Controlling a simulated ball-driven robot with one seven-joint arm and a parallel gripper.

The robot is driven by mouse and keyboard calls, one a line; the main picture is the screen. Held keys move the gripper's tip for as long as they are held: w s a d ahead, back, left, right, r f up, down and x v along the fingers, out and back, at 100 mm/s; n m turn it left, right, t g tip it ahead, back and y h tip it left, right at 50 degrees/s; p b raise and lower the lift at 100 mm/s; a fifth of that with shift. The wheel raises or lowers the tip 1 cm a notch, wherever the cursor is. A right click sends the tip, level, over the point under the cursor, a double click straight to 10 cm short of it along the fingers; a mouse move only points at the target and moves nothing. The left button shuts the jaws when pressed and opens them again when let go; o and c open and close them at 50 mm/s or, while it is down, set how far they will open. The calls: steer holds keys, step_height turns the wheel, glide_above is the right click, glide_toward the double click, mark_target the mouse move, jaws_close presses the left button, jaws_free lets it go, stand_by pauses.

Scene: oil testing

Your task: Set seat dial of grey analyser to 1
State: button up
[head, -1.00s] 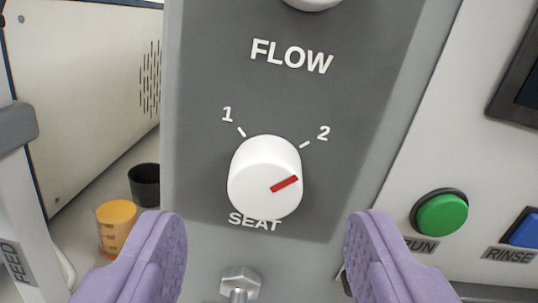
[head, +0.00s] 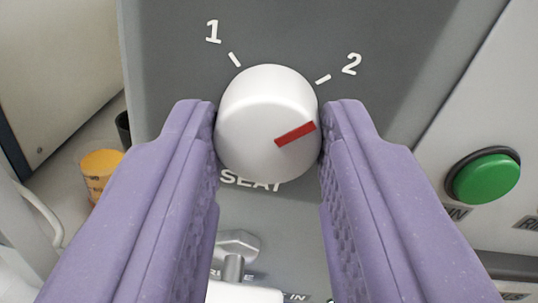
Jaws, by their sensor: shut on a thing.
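The white round seat dial (head: 262,105) is on the dark grey panel of the grey analyser (head: 420,60). Its red pointer mark (head: 295,134) points right and slightly up, nearer the "2" tick than the "1" tick. The "1" mark (head: 213,32) is at the upper left of the dial and the "2" mark (head: 351,64) at the upper right. My gripper (head: 268,135) has its purple fingers shut on the dial, one at each side.
A green button (head: 486,177) is on the light panel to the right. A metal bolt-like fitting (head: 237,246) sticks out below the dial, between my fingers. An orange-yellow cup (head: 100,170) and a dark cup (head: 123,130) stand at the left.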

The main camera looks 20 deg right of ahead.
steer(key=shift+n, duration=0.3)
steer(key=n+p, duration=0.3)
steer(key=shift+r+n, duration=0.15)
steer(key=shift+n, duration=0.25)
steer(key=n+p, duration=0.3)
steer(key=n, duration=0.1)
steer(key=shift+n, duration=0.3)
steer(key=n+p, duration=0.2)
steer(key=n, duration=0.2)
steer(key=shift+g+p, duration=0.3)
steer(key=shift+g, duration=0.1)
steer(key=shift+n+h+p, duration=0.4)
steer(key=shift+n+p, duration=0.55)
steer(key=shift+n, duration=1.05)
steer(key=o, duration=1)
steer(key=shift+o, duration=0.2)
